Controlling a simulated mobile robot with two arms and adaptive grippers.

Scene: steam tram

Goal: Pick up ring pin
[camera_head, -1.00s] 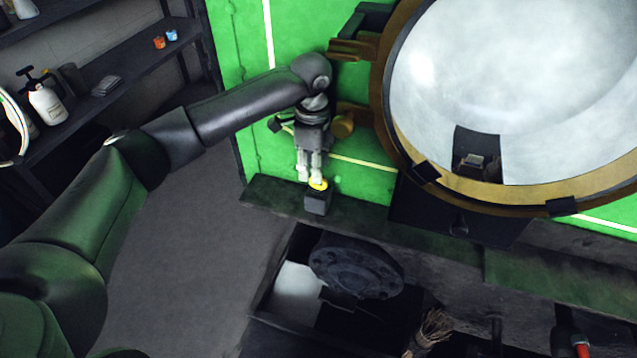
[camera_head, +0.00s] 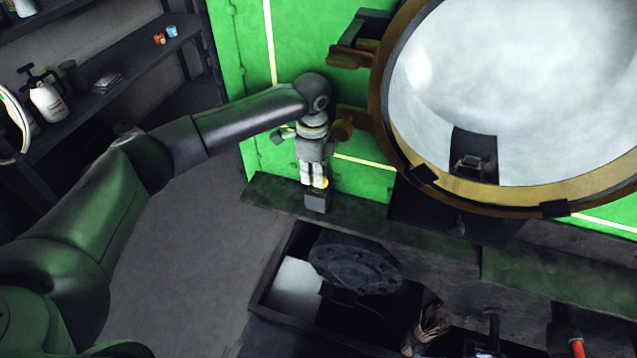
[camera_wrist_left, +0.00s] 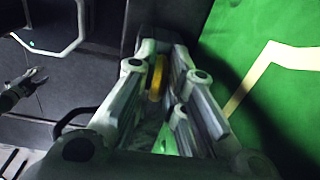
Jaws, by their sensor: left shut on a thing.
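The ring pin shows as a small yellow ring (camera_wrist_left: 157,78) between the fingers in the left wrist view. In the head view only a bit of yellow (camera_head: 325,182) shows beside the fingertips. My left gripper (camera_head: 314,185) points down, shut on the ring pin, right above a small dark block (camera_head: 317,202) on the green ledge. It also fills the middle of the left wrist view (camera_wrist_left: 160,82). The fingers hide most of the pin, so I cannot tell whether it still sits in the block. My right gripper is not in view.
A large round brass-rimmed lamp (camera_head: 572,192) stands right of my left gripper, with brass brackets (camera_head: 350,56) close to the arm. Below lies an open bin (camera_head: 262,290) near a dark round flange (camera_head: 355,264). A shelf (camera_head: 130,90) with bottles stands at the left.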

